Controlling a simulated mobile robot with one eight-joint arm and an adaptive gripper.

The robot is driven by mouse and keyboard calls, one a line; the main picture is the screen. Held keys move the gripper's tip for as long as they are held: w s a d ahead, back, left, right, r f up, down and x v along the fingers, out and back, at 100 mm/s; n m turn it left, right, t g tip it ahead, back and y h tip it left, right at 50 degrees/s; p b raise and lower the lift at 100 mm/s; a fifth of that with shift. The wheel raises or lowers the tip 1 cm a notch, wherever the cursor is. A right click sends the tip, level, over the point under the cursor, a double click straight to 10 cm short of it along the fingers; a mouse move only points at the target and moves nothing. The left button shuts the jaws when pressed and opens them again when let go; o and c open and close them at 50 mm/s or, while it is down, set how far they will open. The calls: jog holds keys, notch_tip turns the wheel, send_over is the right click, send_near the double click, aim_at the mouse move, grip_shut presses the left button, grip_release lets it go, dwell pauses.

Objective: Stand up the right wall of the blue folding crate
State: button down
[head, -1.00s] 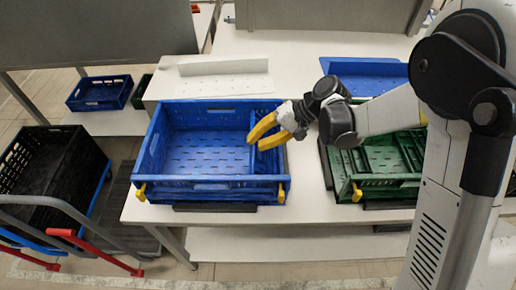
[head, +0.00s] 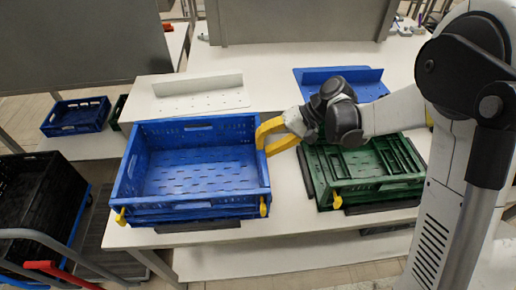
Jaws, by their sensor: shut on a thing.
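The blue folding crate (head: 196,212) stands on the white table at centre left, with its back, left and front walls up. Its right wall (head: 264,176) now looks upright, or nearly so, along the crate's right edge. My gripper (head: 264,142) has its yellow fingers at the upper part of this right wall, reaching in from the right, and is shut on it. The fingers partly hide the wall's top edge. Whether the wall is latched at its corners cannot be seen.
A green folding crate (head: 372,187) stands just to the right, below my arm. Behind are a white tray (head: 200,100) and a blue tray (head: 318,85). A black crate (head: 35,200) on a cart stands at left. The blue crate's inside is empty.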

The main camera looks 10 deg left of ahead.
jog(key=shift+d+f, duration=0.15)
jog(key=shift+d, duration=0.25)
jog(key=c, duration=1.6)
grip_release()
jog(key=v, duration=1.2)
jog(key=shift+w, duration=0.1)
jog(key=shift+r, duration=0.25)
jog(key=s+d+r+m+t+h, duration=0.1)
jog(key=s+d+t+h, duration=0.2)
jog(key=s+d, duration=0.2)
jog(key=s+d+r+m+t+h, duration=0.1)
jog(key=s+d+t+h, duration=0.2)
jog(key=s+d, duration=0.2)
jog(key=s+d+r+t+h, duration=0.1)
jog(key=s+d+t+h, duration=0.2)
jog(key=s+d, duration=0.2)
jog(key=shift+s+d+m, duration=0.15)
jog(key=shift+s+m, duration=0.05)
jog(key=shift+s, duration=0.25)
jog(key=shift+s+d+m, duration=0.15)
jog(key=shift+s+m, duration=0.05)
jog(key=shift+s, duration=0.25)
